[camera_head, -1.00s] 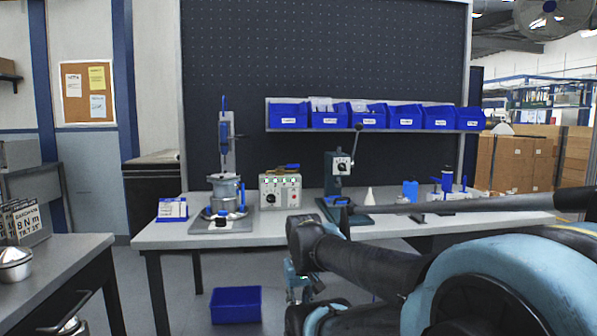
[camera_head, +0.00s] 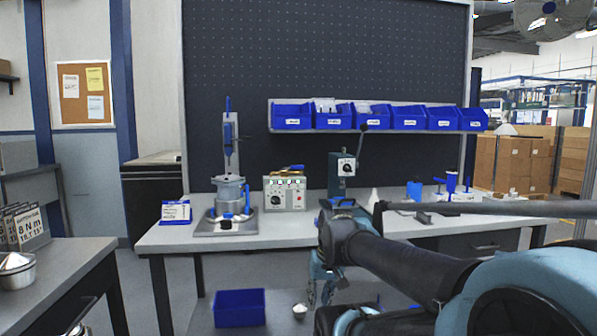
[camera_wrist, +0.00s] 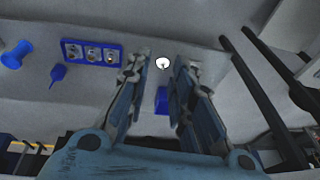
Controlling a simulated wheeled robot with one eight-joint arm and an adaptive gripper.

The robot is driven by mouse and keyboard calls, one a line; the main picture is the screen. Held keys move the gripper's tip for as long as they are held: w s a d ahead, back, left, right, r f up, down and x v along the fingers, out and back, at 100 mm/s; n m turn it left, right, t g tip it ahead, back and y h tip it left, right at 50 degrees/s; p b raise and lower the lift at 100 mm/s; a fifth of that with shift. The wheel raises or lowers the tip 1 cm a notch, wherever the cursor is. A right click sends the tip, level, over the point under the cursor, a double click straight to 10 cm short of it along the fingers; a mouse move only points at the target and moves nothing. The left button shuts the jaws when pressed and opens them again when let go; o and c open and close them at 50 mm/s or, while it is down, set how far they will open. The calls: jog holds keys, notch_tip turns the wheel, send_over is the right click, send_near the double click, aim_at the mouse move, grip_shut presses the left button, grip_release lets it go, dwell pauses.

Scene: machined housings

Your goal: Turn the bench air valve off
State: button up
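I cannot clearly make out the bench air valve. A small yellow and blue fitting (camera_head: 292,169) sits at the top of the grey control box (camera_head: 286,193) on the bench, and it may be the valve. My gripper (camera_wrist: 165,62) is open and empty in the wrist view, with its two fingers apart. In the head view my gripper (camera_head: 322,284) is low in front of the bench, partly hidden by my arm. It is apart from the control box and the fitting.
A blue bin (camera_head: 239,308) stands below. The wrist view shows a blue three-hole block (camera_wrist: 92,53) and a white round thing (camera_wrist: 162,63).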

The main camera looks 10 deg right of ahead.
jog(key=w+a+r+m+t+y, duration=0.25)
jog(key=w+a+r, duration=0.3)
jog(key=w, duration=0.45)
jog(key=m+t+y, duration=0.3)
jog(key=m+t, duration=0.8)
send_near(299, 168)
jog(key=x, duration=1.1)
jog(key=shift+w, duration=0.1)
grip_shut()
